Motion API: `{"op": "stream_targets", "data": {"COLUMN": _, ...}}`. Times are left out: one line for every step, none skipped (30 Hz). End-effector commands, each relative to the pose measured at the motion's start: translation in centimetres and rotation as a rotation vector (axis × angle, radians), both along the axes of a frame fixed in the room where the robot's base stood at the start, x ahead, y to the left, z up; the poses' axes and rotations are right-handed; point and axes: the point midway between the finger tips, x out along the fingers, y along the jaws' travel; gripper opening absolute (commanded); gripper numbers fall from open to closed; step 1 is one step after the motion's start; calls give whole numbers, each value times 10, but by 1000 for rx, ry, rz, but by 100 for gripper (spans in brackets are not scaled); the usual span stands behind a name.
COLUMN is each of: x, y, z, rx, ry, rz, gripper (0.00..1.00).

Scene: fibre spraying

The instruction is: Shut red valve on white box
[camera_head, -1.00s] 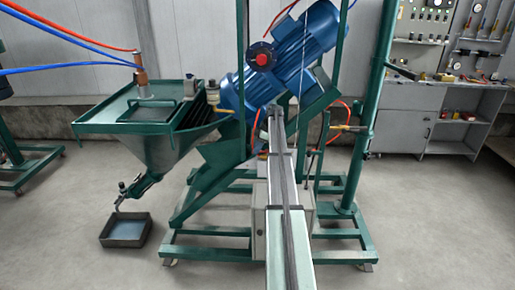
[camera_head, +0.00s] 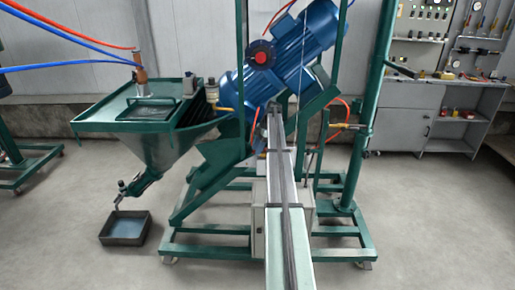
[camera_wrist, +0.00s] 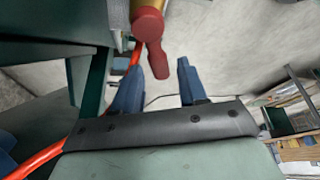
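In the wrist view, a red valve handle (camera_wrist: 150,27) hangs from a brass-coloured fitting (camera_wrist: 148,4) at the top. Its lower, rounded end (camera_wrist: 157,62) reaches down close to the gap between my fingertips. My gripper (camera_wrist: 160,66) has two blue fingers spread apart, with clear room between them. I cannot tell whether either finger touches the handle. In the head view, a pale box (camera_head: 259,225) shows in part behind my arm. My arm hides most of it, and neither my fingers nor the valve handle can be made out there.
A green frame (camera_head: 207,231) surrounds the area, with a blue motor (camera_head: 303,42) above and a green hopper (camera_head: 165,152) to the left. A tray (camera_head: 125,240) lies on the floor. A red hose (camera_wrist: 40,158) runs close to my gripper at left. Open floor (camera_head: 430,225) lies right.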

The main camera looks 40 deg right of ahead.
Motion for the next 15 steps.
{"op": "stream_targets", "data": {"x": 0, "y": 0, "z": 0, "rx": 0, "ry": 0, "rz": 0, "gripper": 47}}
{"op": "stream_targets", "data": {"x": 0, "y": 0, "z": 0, "rx": 0, "ry": 0, "rz": 0, "gripper": 49}}
{"op": "stream_targets", "data": {"x": 0, "y": 0, "z": 0, "rx": 0, "ry": 0, "rz": 0, "gripper": 49}}
{"op": "stream_targets", "data": {"x": 0, "y": 0, "z": 0, "rx": 1, "ry": 0, "rz": 0, "gripper": 49}}
{"op": "stream_targets", "data": {"x": 0, "y": 0, "z": 0, "rx": 1, "ry": 0, "rz": 0, "gripper": 49}}
{"op": "stream_targets", "data": {"x": 0, "y": 0, "z": 0, "rx": 1, "ry": 0, "rz": 0, "gripper": 49}}
{"op": "stream_targets", "data": {"x": 0, "y": 0, "z": 0, "rx": 1, "ry": 0, "rz": 0, "gripper": 49}}
{"op": "stream_targets", "data": {"x": 0, "y": 0, "z": 0, "rx": 1, "ry": 0, "rz": 0, "gripper": 49}}
{"op": "stream_targets", "data": {"x": 0, "y": 0, "z": 1, "rx": 1, "ry": 0, "rz": -1, "gripper": 49}}
{"op": "stream_targets", "data": {"x": 0, "y": 0, "z": 1, "rx": 1, "ry": 0, "rz": -1, "gripper": 49}}
{"op": "stream_targets", "data": {"x": 0, "y": -1, "z": 3, "rx": 1, "ry": 0, "rz": -1, "gripper": 49}}
{"op": "stream_targets", "data": {"x": 0, "y": -2, "z": 5, "rx": 1, "ry": 0, "rz": -1, "gripper": 49}}
{"op": "stream_targets", "data": {"x": -1, "y": -3, "z": 7, "rx": 1, "ry": 0, "rz": -1, "gripper": 49}}
{"op": "stream_targets", "data": {"x": -1, "y": -4, "z": 10, "rx": 1, "ry": 0, "rz": -1, "gripper": 49}}
{"op": "stream_targets", "data": {"x": -2, "y": -6, "z": 15, "rx": 1, "ry": -1, "rz": 0, "gripper": 49}}
